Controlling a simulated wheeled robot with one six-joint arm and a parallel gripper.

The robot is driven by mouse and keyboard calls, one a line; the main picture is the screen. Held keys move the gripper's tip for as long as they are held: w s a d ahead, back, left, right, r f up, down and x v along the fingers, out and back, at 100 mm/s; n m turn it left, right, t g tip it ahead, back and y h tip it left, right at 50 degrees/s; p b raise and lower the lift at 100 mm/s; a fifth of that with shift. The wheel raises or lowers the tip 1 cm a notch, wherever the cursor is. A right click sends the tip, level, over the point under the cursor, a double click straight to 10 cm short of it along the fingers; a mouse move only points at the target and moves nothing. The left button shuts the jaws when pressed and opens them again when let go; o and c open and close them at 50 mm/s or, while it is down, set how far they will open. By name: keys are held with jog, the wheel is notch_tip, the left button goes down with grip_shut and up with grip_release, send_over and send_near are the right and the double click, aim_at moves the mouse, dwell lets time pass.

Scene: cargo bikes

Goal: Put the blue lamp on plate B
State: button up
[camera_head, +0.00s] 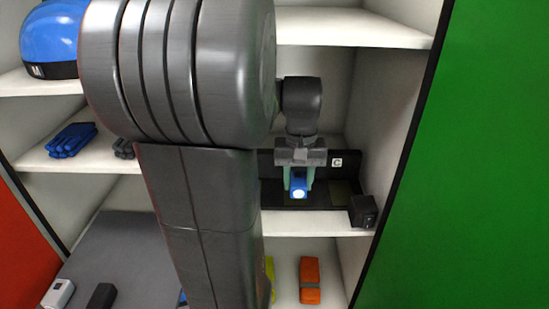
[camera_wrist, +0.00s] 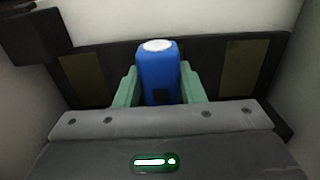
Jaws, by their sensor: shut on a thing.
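The blue lamp (camera_head: 299,183) has a bright white round end facing the head camera. My gripper (camera_head: 299,178), with pale green fingers, is shut on it at the black charging rack on the shelf. In the wrist view the blue lamp (camera_wrist: 160,78) stands between the two fingers of my gripper (camera_wrist: 160,88). The rack (camera_head: 270,187) carries a "C" label (camera_head: 337,162) above a dark olive plate (camera_head: 343,193). Two olive plates show either side of the lamp in the wrist view, left (camera_wrist: 86,80) and right (camera_wrist: 243,76). The middle section is hidden behind the lamp, and no B label is visible. Contact with the rack is unclear.
A small black box (camera_head: 363,211) stands at the rack's right end. An orange item (camera_head: 309,280) is on the shelf below. Blue gloves (camera_head: 71,140) and a blue helmet (camera_head: 53,38) are on left shelves. My arm hides the middle.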

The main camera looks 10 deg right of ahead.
aim_at(296, 182)
jog(key=shift+w+d, duration=0.2)
jog(key=shift+w, duration=0.6)
jog(key=shift+w+d, duration=0.15)
jog(key=shift+w, duration=0.6)
jog(key=shift+w+f, duration=0.15)
jog(key=shift+w, duration=0.1)
jog(key=shift+f, duration=1.6)
jog(key=shift+f, duration=0.2)
jog(key=o, duration=1)
jog(key=shift+r+p, duration=0.35)
jog(key=shift+r, duration=3.6)
